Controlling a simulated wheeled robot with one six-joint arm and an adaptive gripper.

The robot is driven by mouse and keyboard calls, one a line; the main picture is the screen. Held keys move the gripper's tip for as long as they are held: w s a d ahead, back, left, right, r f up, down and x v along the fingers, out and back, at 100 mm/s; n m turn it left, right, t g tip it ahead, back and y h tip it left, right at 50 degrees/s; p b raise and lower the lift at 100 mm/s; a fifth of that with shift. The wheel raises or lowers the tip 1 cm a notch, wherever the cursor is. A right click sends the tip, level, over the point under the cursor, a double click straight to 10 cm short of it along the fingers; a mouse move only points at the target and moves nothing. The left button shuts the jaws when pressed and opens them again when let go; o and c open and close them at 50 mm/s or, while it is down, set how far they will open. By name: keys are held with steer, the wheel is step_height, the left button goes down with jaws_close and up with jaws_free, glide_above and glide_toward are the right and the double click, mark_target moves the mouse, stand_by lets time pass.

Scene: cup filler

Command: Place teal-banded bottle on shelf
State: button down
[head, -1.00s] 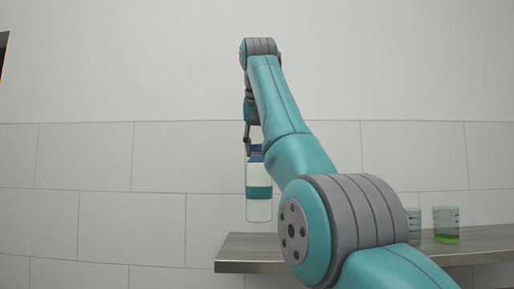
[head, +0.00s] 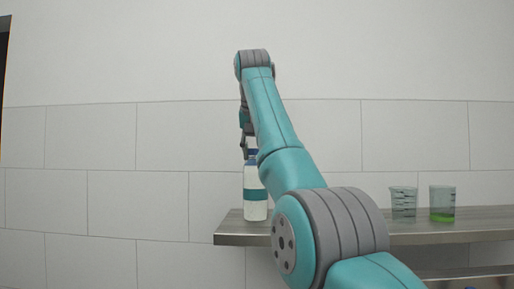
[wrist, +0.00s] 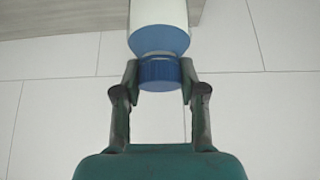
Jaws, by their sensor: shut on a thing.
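The teal-banded bottle (head: 255,207) is white with a blue top and hangs upright below my gripper (head: 247,147). In the head view its base overlaps the left end of the shelf (head: 231,237); whether it touches the board I cannot tell. In the wrist view, my gripper (wrist: 158,78) is shut on the blue cap of the bottle (wrist: 158,22), with one finger on each side. A strip of the grey-brown shelf (wrist: 60,18) shows at the top of the wrist view.
Two clear beakers stand on the shelf to the right: an empty-looking one (head: 403,203) and one with green liquid (head: 442,204). A lower shelf (head: 465,272) shows at the bottom right. The tiled wall (head: 110,200) is behind.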

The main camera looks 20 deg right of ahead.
steer(key=shift+f, duration=0.45)
stand_by(0.5)
steer(key=c, duration=0.6)
jaws_free()
steer(key=v, duration=1.2)
steer(key=shift+s, duration=0.1)
